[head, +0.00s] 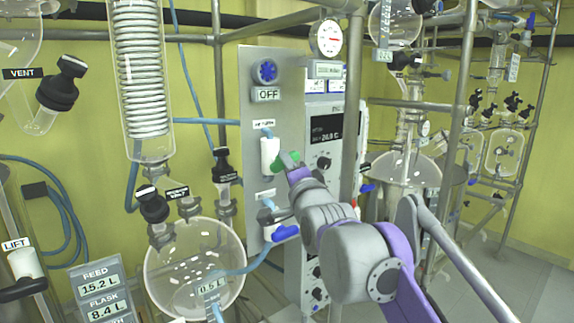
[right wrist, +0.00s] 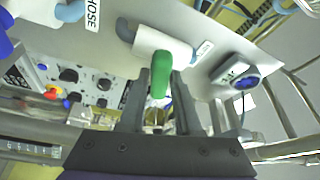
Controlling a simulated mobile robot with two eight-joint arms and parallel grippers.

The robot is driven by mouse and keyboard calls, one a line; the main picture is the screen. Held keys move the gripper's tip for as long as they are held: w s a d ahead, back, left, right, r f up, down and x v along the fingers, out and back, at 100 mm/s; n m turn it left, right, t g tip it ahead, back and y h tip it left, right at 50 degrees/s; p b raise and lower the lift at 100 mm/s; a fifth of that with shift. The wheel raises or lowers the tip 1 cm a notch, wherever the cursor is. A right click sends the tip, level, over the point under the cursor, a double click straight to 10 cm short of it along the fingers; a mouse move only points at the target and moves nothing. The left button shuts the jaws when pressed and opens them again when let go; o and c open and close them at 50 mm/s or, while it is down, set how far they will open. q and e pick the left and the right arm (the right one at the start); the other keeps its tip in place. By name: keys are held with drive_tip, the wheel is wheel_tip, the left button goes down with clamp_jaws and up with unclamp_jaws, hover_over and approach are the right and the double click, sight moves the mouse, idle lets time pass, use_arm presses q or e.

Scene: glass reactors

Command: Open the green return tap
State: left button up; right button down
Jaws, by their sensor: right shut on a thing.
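The green return tap (head: 288,160) is a green lever on a white valve body (head: 269,155), mounted on the grey upright panel below the OFF plate. A label partly readable as RETURN sits above it. My right gripper (head: 297,172) reaches it from the right and is shut on the green lever. In the right wrist view the green lever (right wrist: 161,74) sits between my two dark fingers, with the white body behind it. In the head view the gripper hides part of the lever. My left gripper is not in view.
A blue-handled tap (head: 285,233) is below on the same panel, close under my arm. A blue knob (head: 265,72) with an OFF plate (head: 267,94) is above. Glass vessels (head: 195,270) stand to the left, a control unit (head: 325,130) and steel posts to the right.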

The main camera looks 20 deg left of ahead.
drive_tip(key=shift+w+d+f+n+g+y+p, duration=0.1)
drive_tip(key=shift+n+g+y+p, duration=0.75)
drive_tip(key=shift+n, duration=2.05)
drive_tip(key=shift+w+d+r+n+t+y+p, duration=0.1)
drive_tip(key=shift+n+y+p, duration=0.25)
drive_tip(key=shift+n+y, duration=1.9)
drive_tip(key=shift+f+n+g+y+p, duration=0.1)
drive_tip(key=shift+n+g+y+p, duration=0.35)
drive_tip(key=shift+n, duration=3.1)
drive_tip(key=shift+n+y, duration=0.25)
drive_tip(key=shift+n, duration=0.15)
drive_tip(key=c, duration=0.7)
unclamp_jaws()
drive_tip(key=shift+f, duration=0.1)
